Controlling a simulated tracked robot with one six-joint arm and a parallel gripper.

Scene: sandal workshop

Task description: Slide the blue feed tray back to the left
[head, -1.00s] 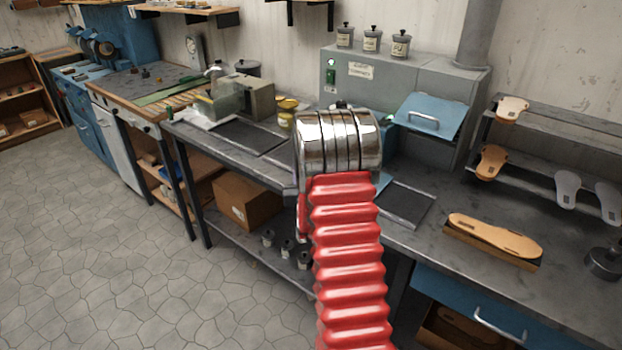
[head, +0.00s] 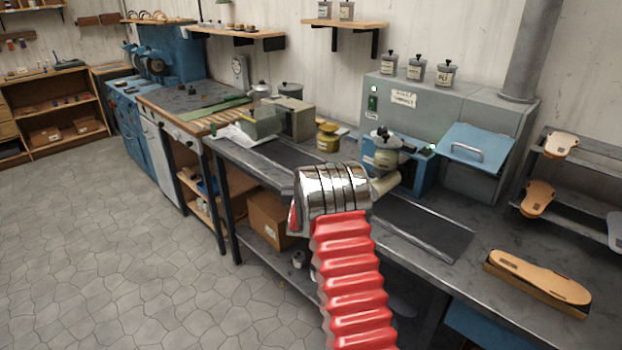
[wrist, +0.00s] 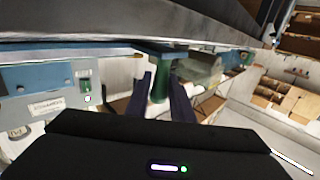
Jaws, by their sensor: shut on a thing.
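The blue feed tray (wrist: 118,47) shows in part in the wrist view, which is upside down. A green upright handle (wrist: 159,84) stands at it. My gripper (wrist: 162,88) has one dark finger on each side of this handle and is shut on it. In the head view my red and chrome arm reaches over the bench, and my gripper's fingers are hidden. A blue boxy part (head: 418,178) shows behind my wrist there; I cannot tell how much of it is the tray.
The grey cabinet (head: 410,98) with a blue handled lid (head: 476,146) stands behind. To the left on the bench (head: 465,275) are a yellow pot (head: 328,139) and a grey box (head: 290,120). A tan sandal sole (head: 540,276) lies at right. Floor (head: 120,260) is open at left.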

